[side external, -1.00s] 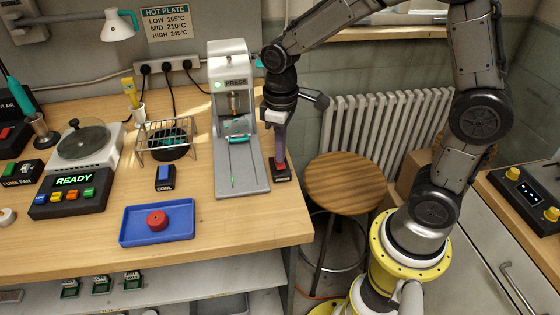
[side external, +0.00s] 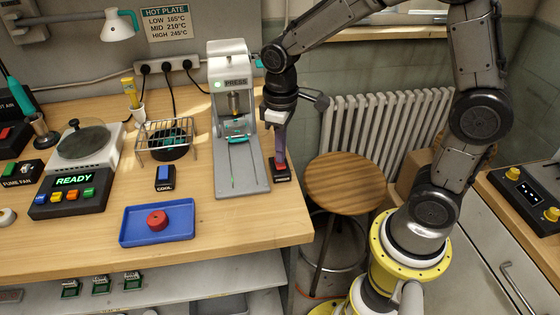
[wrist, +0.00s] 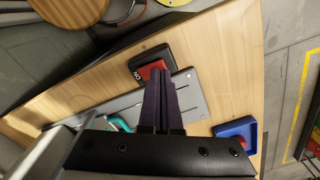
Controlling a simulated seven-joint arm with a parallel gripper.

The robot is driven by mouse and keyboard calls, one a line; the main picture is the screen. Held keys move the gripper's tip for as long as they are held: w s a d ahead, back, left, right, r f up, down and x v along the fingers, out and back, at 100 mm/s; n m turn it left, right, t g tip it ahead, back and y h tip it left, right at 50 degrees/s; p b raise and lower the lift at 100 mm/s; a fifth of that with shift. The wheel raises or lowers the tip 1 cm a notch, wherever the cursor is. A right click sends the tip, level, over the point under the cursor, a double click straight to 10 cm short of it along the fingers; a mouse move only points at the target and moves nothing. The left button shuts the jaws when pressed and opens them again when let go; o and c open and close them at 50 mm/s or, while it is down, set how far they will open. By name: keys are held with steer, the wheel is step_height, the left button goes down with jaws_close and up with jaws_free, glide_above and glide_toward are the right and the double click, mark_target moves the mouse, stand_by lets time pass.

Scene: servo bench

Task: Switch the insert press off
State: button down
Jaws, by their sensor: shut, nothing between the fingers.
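The insert press (side external: 236,110) is a grey machine labelled PRESS at the back right of the bench, with a lit green lamp on its head. Its switch (side external: 281,174) is a small dark box with a red rocker, on the bench just right of the press base. In the wrist view the switch (wrist: 153,64) shows beyond my fingertips, with white lettering on its side. My gripper (side external: 280,158) is shut and empty, pointing down at the rocker. Its fingertips (wrist: 156,72) overlap the red rocker in the wrist view; I cannot tell whether they touch it.
A blue tray (side external: 130,238) with a red round part (side external: 157,220) lies at the bench front. A blue COOL switch (side external: 164,178), a wire stand (side external: 150,152) and a hot plate (side external: 85,150) are further left. A wooden stool (side external: 345,184) stands right of the bench edge.

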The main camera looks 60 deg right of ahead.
mark_target(281, 165)
steer(key=shift+f, duration=1)
stand_by(0.6)
steer(key=shift+r, duration=3.55)
steer(key=s+r+t, duration=0.3)
steer(key=s+r, duration=0.3)
steer(key=r, duration=0.2)
steer(key=s+d+f+m+t, duration=0.1)
steer(key=s+f+m+t, duration=0.1)
steer(key=s, duration=0.8)
steer(key=shift+d+f+m+t, duration=0.2)
steer(key=shift+m+t, duration=0.1)
steer(key=shift+m, duration=0.1)
